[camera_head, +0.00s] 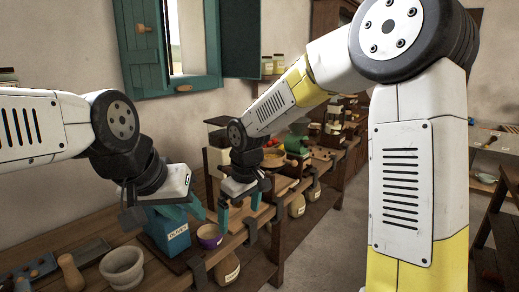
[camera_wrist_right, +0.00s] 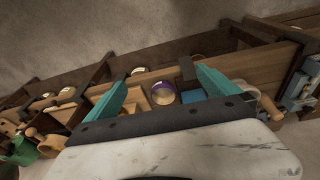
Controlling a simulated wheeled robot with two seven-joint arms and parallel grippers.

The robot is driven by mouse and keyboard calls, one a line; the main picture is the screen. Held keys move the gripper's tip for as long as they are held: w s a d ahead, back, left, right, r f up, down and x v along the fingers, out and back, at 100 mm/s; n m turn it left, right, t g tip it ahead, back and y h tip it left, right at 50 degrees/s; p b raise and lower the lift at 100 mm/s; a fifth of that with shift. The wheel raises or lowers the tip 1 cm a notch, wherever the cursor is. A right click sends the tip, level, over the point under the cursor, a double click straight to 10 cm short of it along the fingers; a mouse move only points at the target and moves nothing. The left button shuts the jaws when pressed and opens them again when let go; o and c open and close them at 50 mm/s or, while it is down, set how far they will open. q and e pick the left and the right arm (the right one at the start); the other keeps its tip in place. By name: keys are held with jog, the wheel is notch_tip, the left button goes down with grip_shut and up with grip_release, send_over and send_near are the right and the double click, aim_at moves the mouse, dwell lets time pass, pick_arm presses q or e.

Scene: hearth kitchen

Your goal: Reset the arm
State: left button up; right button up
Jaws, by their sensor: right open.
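My right gripper (camera_head: 240,215) comes down over the wooden bench in the head view, its teal fingers spread with nothing between them. In the right wrist view the same gripper (camera_wrist_right: 161,80) is wide apart, with a purple bowl (camera_wrist_right: 162,93) visible beyond the gap. My left gripper (camera_head: 176,208) is at the blue labelled box (camera_head: 172,238) in the head view. Its fingers partly overlap the box's top; I cannot tell whether they are apart or touch it.
A stone mortar (camera_head: 122,268) and a wooden-handled tool (camera_head: 71,272) are at the left. Labelled jars (camera_head: 228,268) sit below the bench edge. Teal window shutters (camera_head: 143,45) are behind. Floor (camera_head: 322,245) is clear at the right.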

jog(key=s+d+r+m+t, duration=0.2)
jog(key=s+d+r+m, duration=0.2)
jog(key=s+d+r, duration=0.2)
jog(key=s+d+r+m+t+y, duration=0.1)
jog(key=s+d+r+m, duration=0.4)
jog(key=s+d, duration=0.5)
jog(key=d+r+t, duration=0.1)
jog(key=d, duration=0.2)
jog(key=shift+s+d, duration=0.2)
